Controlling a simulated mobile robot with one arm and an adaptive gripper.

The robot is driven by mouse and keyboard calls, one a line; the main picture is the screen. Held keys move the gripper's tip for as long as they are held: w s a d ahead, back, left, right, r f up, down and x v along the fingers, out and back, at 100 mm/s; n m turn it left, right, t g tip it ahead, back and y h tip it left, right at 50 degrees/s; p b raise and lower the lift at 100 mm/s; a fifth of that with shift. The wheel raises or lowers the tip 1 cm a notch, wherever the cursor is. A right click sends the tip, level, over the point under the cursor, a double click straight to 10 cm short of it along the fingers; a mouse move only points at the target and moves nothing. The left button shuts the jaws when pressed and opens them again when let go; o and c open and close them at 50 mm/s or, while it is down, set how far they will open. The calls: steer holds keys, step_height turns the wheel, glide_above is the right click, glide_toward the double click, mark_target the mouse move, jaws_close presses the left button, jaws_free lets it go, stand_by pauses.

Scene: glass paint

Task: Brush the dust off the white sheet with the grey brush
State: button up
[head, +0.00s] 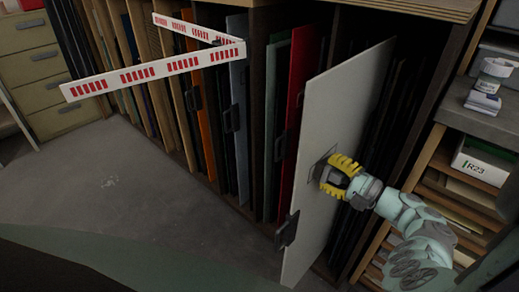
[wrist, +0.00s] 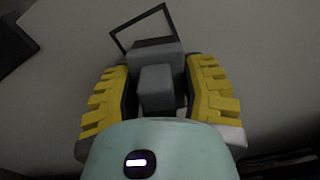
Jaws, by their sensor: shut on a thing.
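The white sheet (head: 340,105) stands upright, pulled part-way out of the rack, with a dark clip-like handle (head: 287,230) on its near edge. It fills the background of the wrist view (wrist: 265,45). My gripper (head: 335,177), with yellow ribbed fingers, is at the sheet's right-facing side. In the wrist view my gripper (wrist: 157,85) is shut on the grey brush (wrist: 155,88), a blocky grey body between the fingers. The brush is close to the sheet; contact cannot be told. A dark square outline (wrist: 122,43) shows on the sheet, partly behind the brush. I cannot make out dust.
The rack holds several upright panels, including a red one (head: 297,95) and an orange one (head: 206,105). A red-and-white barrier (head: 150,70) crosses the upper left. Shelves with a labelled box (head: 481,162) stand at right. The grey floor (head: 110,180) at left is open.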

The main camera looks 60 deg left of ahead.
mark_target(336, 146)
steer(key=shift+s+d+r, duration=0.1)
steer(key=shift+s, duration=0.3)
steer(key=shift+w+r+p, duration=0.1)
steer(key=shift+r+p, duration=0.75)
steer(key=shift+r, duration=0.05)
steer(key=shift+w+f+b, duration=0.15)
steer(key=shift+w+b, duration=0.1)
steer(key=shift+b, duration=0.05)
steer(key=shift+w+a+f+b, duration=0.1)
steer(key=shift+w+a+b, duration=0.05)
steer(key=shift+w+b, duration=0.35)
steer(key=shift+w+a+b, duration=0.15)
steer(key=shift+w+b, duration=0.2)
steer(key=shift+w, duration=0.2)
steer(key=shift+w+a+b, duration=0.2)
steer(key=shift+w+b, duration=0.35)
steer(key=shift+w, duration=0.1)
steer(key=shift+w+a+b, duration=0.2)
steer(key=shift+w+b, duration=0.75)
steer(key=shift+b, duration=0.15)
steer(key=shift+w+a+b, duration=0.2)
steer(key=shift+w+b, duration=0.55)
steer(key=shift+b, duration=0.3)
steer(key=shift+w+r, duration=0.2)
steer(key=shift+w, duration=0.05)
steer(key=shift+a, duration=0.1)
